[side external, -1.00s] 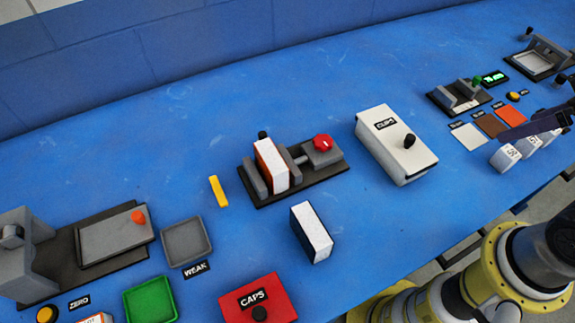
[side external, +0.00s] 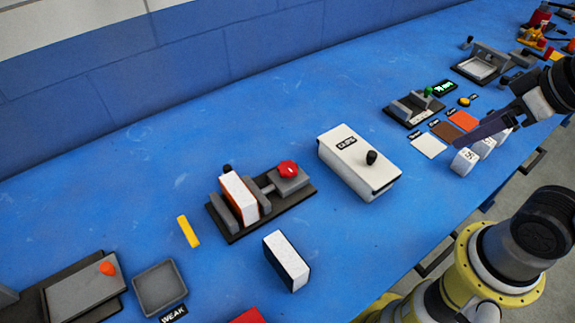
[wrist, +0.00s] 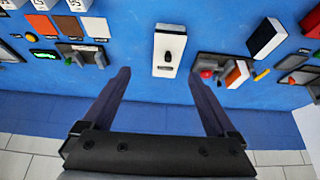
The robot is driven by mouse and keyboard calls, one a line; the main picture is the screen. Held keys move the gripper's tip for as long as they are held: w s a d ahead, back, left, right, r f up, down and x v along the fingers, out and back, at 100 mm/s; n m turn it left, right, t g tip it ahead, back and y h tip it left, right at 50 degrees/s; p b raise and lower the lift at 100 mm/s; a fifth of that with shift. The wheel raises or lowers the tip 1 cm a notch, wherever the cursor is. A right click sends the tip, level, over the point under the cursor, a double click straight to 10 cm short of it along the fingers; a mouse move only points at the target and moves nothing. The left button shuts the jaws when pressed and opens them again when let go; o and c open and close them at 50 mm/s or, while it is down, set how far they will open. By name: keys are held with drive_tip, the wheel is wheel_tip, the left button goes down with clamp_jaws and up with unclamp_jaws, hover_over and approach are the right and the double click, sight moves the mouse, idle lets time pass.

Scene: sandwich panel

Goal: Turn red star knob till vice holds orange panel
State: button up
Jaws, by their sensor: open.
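The vice (side external: 275,212) has a dark base and grey jaws. The orange panel (side external: 253,208), with a white face, stands upright between the jaws; I cannot tell whether both jaws touch it. The red star knob (side external: 287,168) is at the vice's right end. In the wrist view the knob (wrist: 206,73) and panel (wrist: 237,73) show beyond the right finger, which partly hides the vice. My gripper (wrist: 160,75) is open and empty. In the side view it is far right of the vice, near the colour swatches.
A white CLIPS box (side external: 355,165) with a black knob stands right of the vice. A white and dark block (side external: 287,260) stands in front of it. A yellow strip (side external: 188,231) lies to its left. Labelled weights (side external: 464,161) stand below my gripper. Blue table behind the vice is clear.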

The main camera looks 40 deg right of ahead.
drive_tip(key=w+a+r+n, duration=0.1)
drive_tip(key=w+r+n, duration=0.4)
drive_tip(key=w+r, duration=0.2)
drive_tip(key=n+g, duration=0.6)
drive_tip(key=n, duration=0.3)
hover_over(288, 167)
wheel_tip(288, 167, down, 14)
drive_tip(key=f, duration=0.1)
wheel_tip(288, 167, down, 13)
drive_tip(key=shift+r, duration=0.15)
drive_tip(key=shift+m, duration=0.3)
drive_tip(key=c, duration=1.4)
